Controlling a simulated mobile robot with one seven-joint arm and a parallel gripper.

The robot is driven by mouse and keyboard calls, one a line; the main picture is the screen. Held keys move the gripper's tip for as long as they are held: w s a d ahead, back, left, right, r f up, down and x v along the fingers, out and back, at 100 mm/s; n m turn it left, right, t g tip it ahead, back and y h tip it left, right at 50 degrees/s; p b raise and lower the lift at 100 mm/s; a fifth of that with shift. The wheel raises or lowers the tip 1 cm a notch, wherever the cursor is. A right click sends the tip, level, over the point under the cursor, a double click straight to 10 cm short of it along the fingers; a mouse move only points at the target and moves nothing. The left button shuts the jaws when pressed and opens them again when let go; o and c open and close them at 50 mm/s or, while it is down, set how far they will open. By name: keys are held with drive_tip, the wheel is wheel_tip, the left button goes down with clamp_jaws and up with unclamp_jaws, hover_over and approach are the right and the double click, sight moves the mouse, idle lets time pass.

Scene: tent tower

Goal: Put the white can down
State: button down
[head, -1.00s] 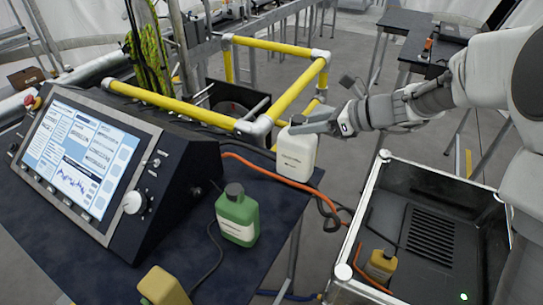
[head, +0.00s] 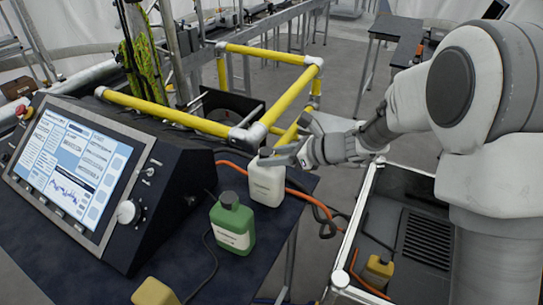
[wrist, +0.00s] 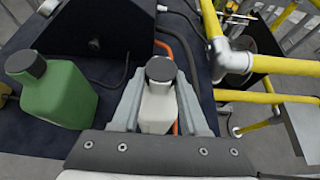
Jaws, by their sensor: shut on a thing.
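The white can (head: 267,184) has a dark cap and a label, and stands upright at the right part of the dark table (head: 262,252). My gripper (head: 281,156) reaches it from the right and is shut on it near its top. In the wrist view the white can (wrist: 158,107) sits between the two fingers of my gripper (wrist: 160,105), with its dark cap toward the camera. The can's base looks to be at the table top, but I cannot tell whether it touches.
A green can (head: 232,224) stands just left of the white can. A console with a screen (head: 75,165) fills the left of the table. Yellow rails (head: 290,95) stand behind. A black crate (head: 408,188) at the right holds a yellowish can (head: 377,271). Another yellowish can (head: 154,292) is at the front.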

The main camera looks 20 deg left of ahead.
drive_tip(key=shift+f, duration=0.15)
drive_tip(key=shift+c, duration=2.2)
unclamp_jaws()
